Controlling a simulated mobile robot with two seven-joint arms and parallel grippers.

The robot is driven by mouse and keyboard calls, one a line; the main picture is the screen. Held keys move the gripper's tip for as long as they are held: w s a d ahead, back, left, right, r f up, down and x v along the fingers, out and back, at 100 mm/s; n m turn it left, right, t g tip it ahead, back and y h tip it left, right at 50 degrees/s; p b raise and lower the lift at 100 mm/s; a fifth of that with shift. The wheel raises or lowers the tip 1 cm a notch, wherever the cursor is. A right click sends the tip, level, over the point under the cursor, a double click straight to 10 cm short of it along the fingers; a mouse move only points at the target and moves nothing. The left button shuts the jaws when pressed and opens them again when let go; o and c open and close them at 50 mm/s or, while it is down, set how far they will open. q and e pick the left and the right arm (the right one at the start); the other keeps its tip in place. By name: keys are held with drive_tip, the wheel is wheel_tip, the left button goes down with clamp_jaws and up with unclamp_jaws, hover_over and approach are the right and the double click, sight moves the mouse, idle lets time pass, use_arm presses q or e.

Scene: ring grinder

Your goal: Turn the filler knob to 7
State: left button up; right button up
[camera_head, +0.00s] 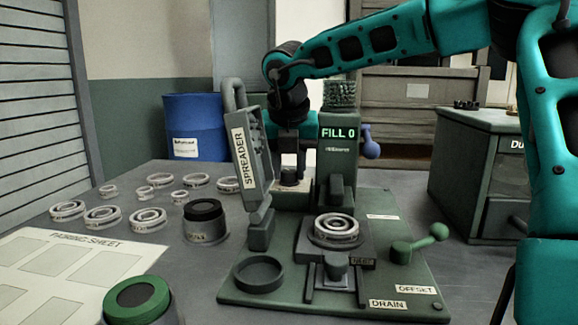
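A dark round knob-like piece (290,178) sits on a pale block behind the spreader. I cannot tell for sure that it is the filler knob. My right arm reaches over from the right, and my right gripper (288,150) points down just above that piece. The spreader and the filler housing partly hide the gripper, so its fingertips and any contact do not show clearly. My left gripper is out of view.
The upright spreader (250,155) stands close left of my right gripper. A ring (336,227) sits on the grinder's holder, and a ball-ended lever (420,243) is at right. Several rings, a black-topped pot (206,222) and a sheet (70,270) are at left.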

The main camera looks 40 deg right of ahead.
drive_tip(key=o, duration=0.5)
drive_tip(key=shift+c, duration=0.2)
use_arm(q)
drive_tip(key=p, duration=0.1)
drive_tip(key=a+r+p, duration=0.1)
drive_tip(key=p, duration=0.1)
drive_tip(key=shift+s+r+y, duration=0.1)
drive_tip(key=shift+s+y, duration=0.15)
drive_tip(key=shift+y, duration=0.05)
use_arm(e)
drive_tip(key=v, duration=1.3)
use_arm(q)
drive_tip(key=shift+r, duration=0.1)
